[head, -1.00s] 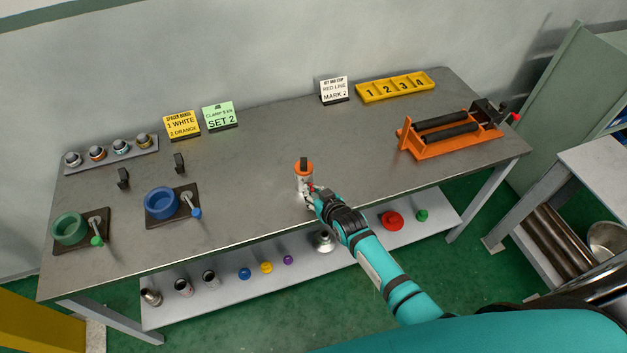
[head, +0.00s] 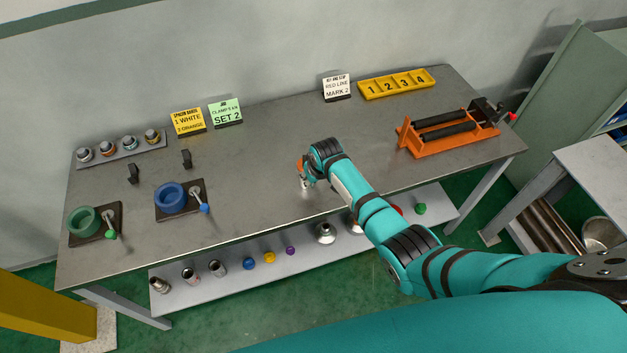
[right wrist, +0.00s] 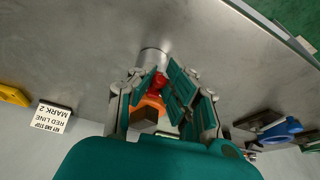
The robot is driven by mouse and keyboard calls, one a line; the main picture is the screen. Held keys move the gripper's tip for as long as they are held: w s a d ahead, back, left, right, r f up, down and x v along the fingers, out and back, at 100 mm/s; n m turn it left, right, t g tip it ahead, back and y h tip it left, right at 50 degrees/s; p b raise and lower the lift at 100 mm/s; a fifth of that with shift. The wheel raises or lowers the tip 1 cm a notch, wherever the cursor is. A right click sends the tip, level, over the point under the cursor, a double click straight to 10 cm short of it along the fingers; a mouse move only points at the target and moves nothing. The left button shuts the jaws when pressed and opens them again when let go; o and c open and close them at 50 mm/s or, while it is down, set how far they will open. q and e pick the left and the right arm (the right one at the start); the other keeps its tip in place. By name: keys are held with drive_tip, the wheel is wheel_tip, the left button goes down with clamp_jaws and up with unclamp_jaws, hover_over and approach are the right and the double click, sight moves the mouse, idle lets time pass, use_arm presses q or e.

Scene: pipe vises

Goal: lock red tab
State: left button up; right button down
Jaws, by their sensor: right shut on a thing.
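The red tab (right wrist: 158,82) sits on a small device with a silver body (right wrist: 153,59) and an orange collar (right wrist: 152,101). A dark block shows beyond the collar in the right wrist view. In the head view the device stands on the workbench, its orange part (head: 300,164) partly hidden by my right gripper (head: 306,180). In the right wrist view my right gripper (right wrist: 163,84) has its teal fingers on both sides of the red tab, shut on it. The exact contact is partly covered by the fingers. My left gripper is not in view.
An orange roller stand (head: 446,135) is at the bench's right. A yellow numbered tray (head: 396,83) and a white sign (head: 337,87) stand at the back. Blue (head: 170,196) and green (head: 83,221) vises are at left.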

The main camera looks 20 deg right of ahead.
idle(0.5)
drive_tip(key=c, duration=1.3)
unclamp_jaws()
drive_tip(key=shift+w, duration=0.1)
drive_tip(key=shift+c, duration=0.2)
drive_tip(key=v, duration=1.2)
drive_tip(key=shift+w, duration=0.2)
